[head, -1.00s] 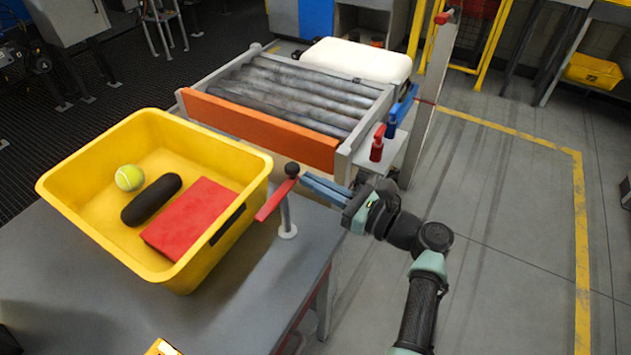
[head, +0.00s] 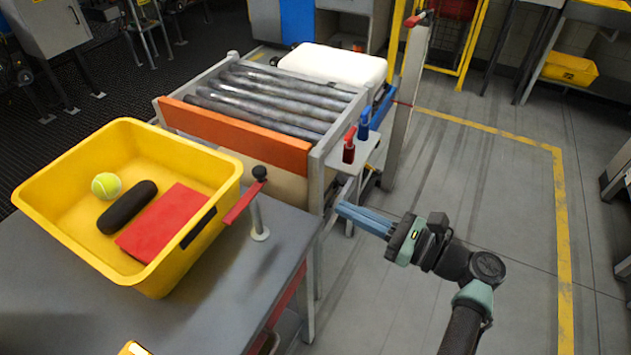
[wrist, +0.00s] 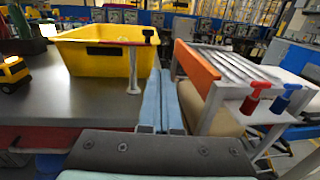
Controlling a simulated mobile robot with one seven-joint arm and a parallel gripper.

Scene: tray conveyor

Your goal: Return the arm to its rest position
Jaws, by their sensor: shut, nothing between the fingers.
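My gripper (head: 343,213) is shut and empty, its blue fingers together. In the head view it hangs over the floor, right of the grey table (head: 215,315) and in front of the roller conveyor (head: 345,95). In the wrist view the shut fingers (wrist: 163,80) point toward the gap between the table and the conveyor. My arm reaches in from the lower right of the head view and touches nothing that I can see.
A yellow bin (head: 160,280) on the table holds a tennis ball (head: 106,186), a dark roll (head: 127,207) and a red block (head: 162,220). A post with a red lever (head: 240,204) stands beside it. Red (head: 349,146) and blue (head: 363,125) handles sit on the conveyor's side. Floor to the right is clear.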

